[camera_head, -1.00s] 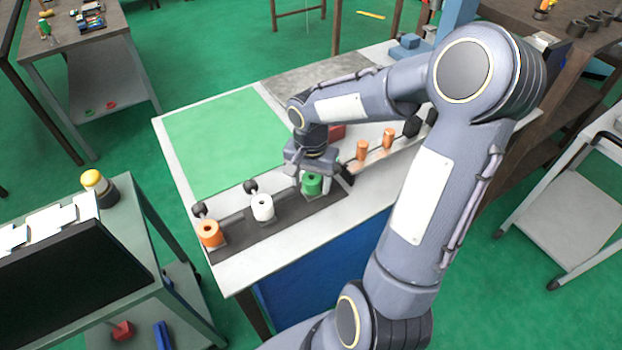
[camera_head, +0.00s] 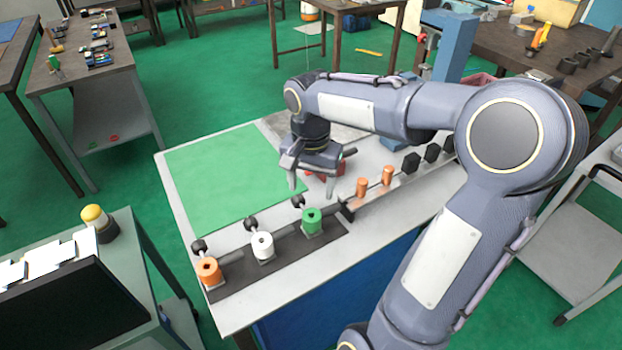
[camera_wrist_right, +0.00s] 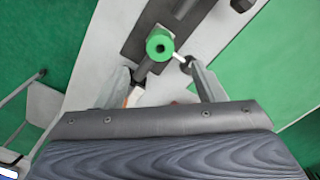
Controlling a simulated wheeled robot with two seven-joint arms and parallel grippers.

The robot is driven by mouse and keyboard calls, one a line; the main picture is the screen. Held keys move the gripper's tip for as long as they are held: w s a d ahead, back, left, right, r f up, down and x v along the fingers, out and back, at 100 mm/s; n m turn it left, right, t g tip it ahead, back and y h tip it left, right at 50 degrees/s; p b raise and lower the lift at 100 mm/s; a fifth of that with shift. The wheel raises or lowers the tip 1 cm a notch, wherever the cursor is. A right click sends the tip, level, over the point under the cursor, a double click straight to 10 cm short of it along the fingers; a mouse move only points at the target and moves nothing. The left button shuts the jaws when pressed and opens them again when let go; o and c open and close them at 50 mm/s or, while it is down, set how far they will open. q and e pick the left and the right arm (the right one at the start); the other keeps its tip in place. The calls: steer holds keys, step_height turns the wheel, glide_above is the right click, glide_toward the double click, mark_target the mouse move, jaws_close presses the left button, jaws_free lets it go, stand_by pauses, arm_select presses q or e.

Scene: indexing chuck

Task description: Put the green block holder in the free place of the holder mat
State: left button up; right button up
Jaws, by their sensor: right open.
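The green block holder (camera_head: 312,221), a round piece with a hole in its top, stands upright at the right end of the dark holder mat (camera_head: 285,262). A white holder (camera_head: 262,246) and an orange holder (camera_head: 208,271) stand on the same mat to its left. My right gripper (camera_head: 311,189) is open and empty, above and behind the green holder and apart from it. In the right wrist view the green holder (camera_wrist_right: 160,44) shows beyond the two spread fingers (camera_wrist_right: 158,72). My left gripper is not in view.
Black-ended rods (camera_head: 250,223) lie behind the holders. Two orange cylinders (camera_head: 362,188) and several black blocks (camera_head: 432,153) stand in a row to the right. A red object (camera_head: 318,172) is partly hidden by my gripper. The green sheet (camera_head: 225,175) is clear.

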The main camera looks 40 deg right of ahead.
steer(key=s+a+n+t+y, duration=0.3)
steer(key=s+a+n, duration=0.6)
steer(key=s, duration=0.6)
steer(key=a+t, duration=0.2)
steer(key=shift+a+f+n+t+y, duration=0.3)
steer(key=shift+n+y, duration=0.1)
